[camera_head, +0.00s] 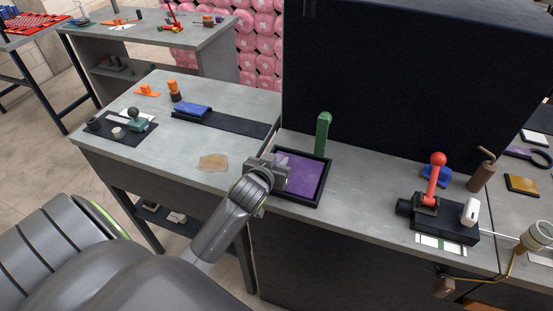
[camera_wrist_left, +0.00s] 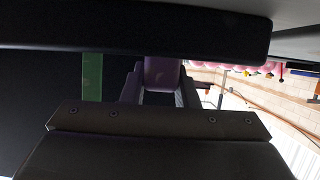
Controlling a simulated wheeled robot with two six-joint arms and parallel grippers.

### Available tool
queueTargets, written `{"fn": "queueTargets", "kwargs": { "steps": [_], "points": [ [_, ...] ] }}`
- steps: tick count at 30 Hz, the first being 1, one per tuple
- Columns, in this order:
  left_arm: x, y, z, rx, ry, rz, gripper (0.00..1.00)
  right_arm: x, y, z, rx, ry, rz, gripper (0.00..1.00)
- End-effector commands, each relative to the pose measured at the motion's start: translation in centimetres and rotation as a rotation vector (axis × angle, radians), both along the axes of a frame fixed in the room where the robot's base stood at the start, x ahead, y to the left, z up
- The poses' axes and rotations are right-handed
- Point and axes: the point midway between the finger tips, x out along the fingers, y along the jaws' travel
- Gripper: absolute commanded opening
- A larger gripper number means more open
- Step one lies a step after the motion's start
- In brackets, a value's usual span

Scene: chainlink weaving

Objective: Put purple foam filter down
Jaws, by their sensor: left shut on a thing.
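The purple foam filter (camera_head: 303,174) is a flat purple sheet within the outline of a black-rimmed tray (camera_head: 297,200) on the grey bench. My left gripper (camera_head: 281,174) is at the filter's left edge, shut on it. In the left wrist view, a purple part of the filter (camera_wrist_left: 162,72) shows between the two fingers (camera_wrist_left: 160,90). The fingers cover part of the left edge. I cannot tell whether the filter lies flat on the tray floor or is slightly above it. My right gripper is not in view.
A green upright handle (camera_head: 323,134) stands behind the tray, before a large black panel (camera_head: 410,85). A red-knobbed lever (camera_head: 435,172) stands on a black block to the right. A tan patch (camera_head: 213,162) lies left of my gripper. Bench between tray and lever is clear.

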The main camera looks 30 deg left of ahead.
Motion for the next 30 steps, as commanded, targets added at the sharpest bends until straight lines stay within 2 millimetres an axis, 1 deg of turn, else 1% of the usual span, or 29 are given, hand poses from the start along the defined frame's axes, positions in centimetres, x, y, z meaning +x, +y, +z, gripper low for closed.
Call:
{"fn": "queueTargets", "kwargs": {
  "steps": [11,12,16,23,26,30],
  "points": [
    [0.06,-0.01,-0.4,-0.001,0.0,-0.001,0.04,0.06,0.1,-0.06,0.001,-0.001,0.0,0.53],
    [0.05,0.0,-0.37,-0.001,0.0,0.0,0.31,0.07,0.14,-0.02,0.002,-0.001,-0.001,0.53],
    [0.06,0.0,-0.34,-0.001,0.0,0.0,0.48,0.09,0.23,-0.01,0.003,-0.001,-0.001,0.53],
    [0.06,-0.01,-0.31,-0.001,0.0,-0.001,0.49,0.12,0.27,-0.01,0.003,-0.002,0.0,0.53],
    [0.07,0.0,-0.02,0.0,-0.001,-0.001,0.49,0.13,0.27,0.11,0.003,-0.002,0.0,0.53],
    [-0.84,-0.22,0.2,-0.001,0.0,-0.001,0.49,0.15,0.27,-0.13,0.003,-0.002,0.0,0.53]
  ]
}}
